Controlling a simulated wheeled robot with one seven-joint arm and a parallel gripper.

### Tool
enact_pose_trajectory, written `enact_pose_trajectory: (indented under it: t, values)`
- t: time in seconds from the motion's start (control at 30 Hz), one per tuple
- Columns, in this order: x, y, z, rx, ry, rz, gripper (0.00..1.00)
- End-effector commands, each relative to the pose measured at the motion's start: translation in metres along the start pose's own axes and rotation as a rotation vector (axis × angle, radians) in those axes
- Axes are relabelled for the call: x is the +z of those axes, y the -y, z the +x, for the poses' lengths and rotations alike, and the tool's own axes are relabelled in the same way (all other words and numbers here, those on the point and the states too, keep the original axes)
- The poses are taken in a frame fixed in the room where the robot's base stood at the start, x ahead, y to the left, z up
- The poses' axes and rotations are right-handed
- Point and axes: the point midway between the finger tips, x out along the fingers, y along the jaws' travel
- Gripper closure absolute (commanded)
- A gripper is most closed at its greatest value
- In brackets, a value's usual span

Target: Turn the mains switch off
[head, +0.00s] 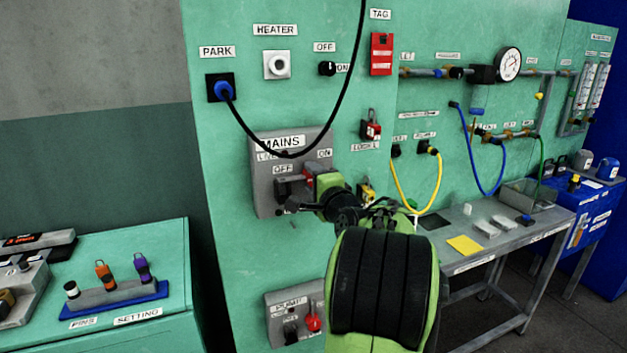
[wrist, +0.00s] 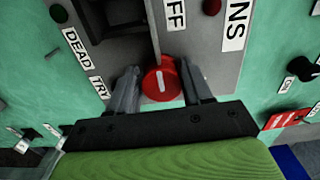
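In the wrist view a round red knob (wrist: 162,86) with a white line sits at the box's edge. My gripper (wrist: 159,68) has its two fingers apart, one on each side of this knob. I cannot tell whether they touch it. My wrist and gripper hide the lower right of the box in the head view. A dark recessed part (wrist: 124,12) is beside the OFF label.
A black cable (head: 240,128) hangs from the blue PARK plug (head: 223,90) across the box's top. A red padlock (head: 371,128) hangs to the right. Below is another grey box with a red knob (head: 313,322). A bench (head: 490,240) stands right, a green cabinet (head: 170,265) left.

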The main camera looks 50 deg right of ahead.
Motion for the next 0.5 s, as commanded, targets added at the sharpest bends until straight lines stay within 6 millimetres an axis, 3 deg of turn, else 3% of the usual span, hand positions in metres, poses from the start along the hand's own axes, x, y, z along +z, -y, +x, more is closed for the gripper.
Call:
enact_pose_trajectory:
  t: [0.1,0.37,0.5]
  values:
    - [0.000,0.000,0.000,-0.001,0.000,0.001,0.33]
    - [0.000,0.001,-0.001,-0.003,0.000,0.001,0.33]
    - [-0.002,0.001,-0.019,-0.003,-0.005,0.000,0.33]
